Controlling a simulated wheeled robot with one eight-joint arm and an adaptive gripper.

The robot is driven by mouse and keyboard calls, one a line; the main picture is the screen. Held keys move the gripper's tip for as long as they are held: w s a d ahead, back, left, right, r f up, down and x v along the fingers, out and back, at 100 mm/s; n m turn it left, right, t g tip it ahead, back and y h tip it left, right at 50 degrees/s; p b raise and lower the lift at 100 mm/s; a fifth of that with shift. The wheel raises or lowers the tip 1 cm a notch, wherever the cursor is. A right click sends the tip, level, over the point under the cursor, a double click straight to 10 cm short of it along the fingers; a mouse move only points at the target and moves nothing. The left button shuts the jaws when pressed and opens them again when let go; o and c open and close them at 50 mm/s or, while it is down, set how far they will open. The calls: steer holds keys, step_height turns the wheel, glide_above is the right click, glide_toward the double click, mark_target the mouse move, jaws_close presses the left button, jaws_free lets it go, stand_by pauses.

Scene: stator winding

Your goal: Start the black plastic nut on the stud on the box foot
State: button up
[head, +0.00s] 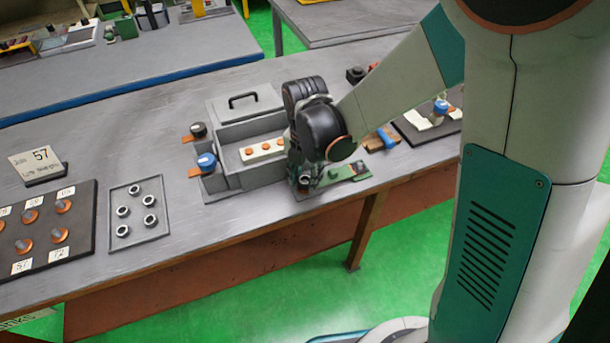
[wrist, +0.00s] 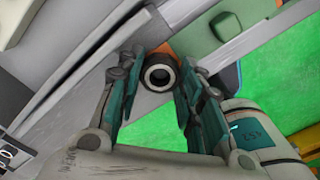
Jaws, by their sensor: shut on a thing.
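The grey box (head: 235,180) stands open on the bench. A black knob (head: 198,130) and a blue knob (head: 207,162) sit on orange feet along its left side. My gripper (head: 303,185) is low at the box's right front corner and covers that part of it. In the wrist view, my gripper (wrist: 158,82) is shut on the black nut (wrist: 148,76), a dark ring with a pale inner rim, between its fingertips. An orange patch (wrist: 188,42) shows just behind the nut. The stud is not visible, so I cannot tell whether the nut touches it.
A tray (head: 160,232) with several ring-shaped nuts lies left of the box. Further left are a dark board (head: 88,235) with copper-coloured parts and a sign (head: 37,165). A green plate (head: 345,174) lies right of my gripper. The bench's front edge is close.

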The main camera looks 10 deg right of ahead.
steer(key=m+b, duration=0.1)
steer(key=m, duration=0.5)
steer(key=shift+f, duration=0.1)
steer(key=o, duration=1.1)
steer(key=shift+r+p, duration=2.5)
steer(key=shift+r, duration=1.1)
steer(key=shift+d, duration=0.1)
